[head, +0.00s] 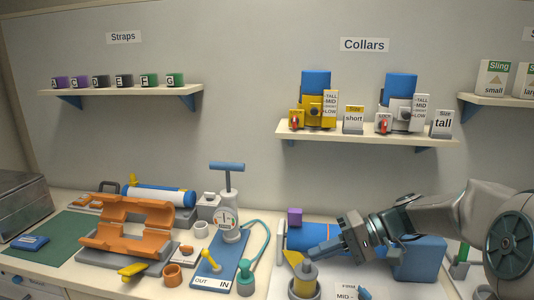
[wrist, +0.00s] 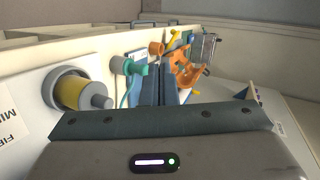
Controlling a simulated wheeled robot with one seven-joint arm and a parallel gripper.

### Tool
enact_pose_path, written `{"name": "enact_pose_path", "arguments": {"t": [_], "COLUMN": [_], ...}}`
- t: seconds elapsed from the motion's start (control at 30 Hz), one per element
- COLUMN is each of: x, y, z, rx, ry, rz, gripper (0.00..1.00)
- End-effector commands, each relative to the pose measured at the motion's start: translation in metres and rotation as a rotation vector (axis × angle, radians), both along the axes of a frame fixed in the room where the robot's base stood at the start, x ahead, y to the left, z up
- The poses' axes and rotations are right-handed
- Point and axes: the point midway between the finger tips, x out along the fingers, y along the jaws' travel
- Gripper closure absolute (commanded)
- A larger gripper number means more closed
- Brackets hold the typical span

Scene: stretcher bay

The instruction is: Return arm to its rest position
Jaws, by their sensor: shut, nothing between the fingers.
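My arm reaches in from the right in the head view, grey with a round dark joint near the right edge. In the wrist view the closed fingers (wrist: 171,85) lie side by side beyond the gripper's body.
A blue block (head: 420,260) stands under my forearm. A blue-and-orange roll (head: 305,238) lies behind the gripper. The gauge stand (head: 229,215) and orange cradle (head: 130,230) stand to the left. The Collars shelf (head: 365,134) hangs above; the space between it and the arm is clear.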

Motion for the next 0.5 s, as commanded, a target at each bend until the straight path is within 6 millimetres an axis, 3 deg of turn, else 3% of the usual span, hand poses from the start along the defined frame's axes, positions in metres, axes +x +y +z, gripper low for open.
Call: {"name": "enact_pose_path", "arguments": {"t": [0.1, 0.23, 0.5], "x": [-0.021, -0.052, -0.112], "y": [0.017, 0.025, 0.008], "z": [-0.027, -0.058, -0.094], "rx": [-0.164, -0.398, -0.825], "ry": [0.059, 0.111, 0.076], "rz": [0.019, 0.018, -0.055], "gripper": [1.0, 1.0, 1.0]}}
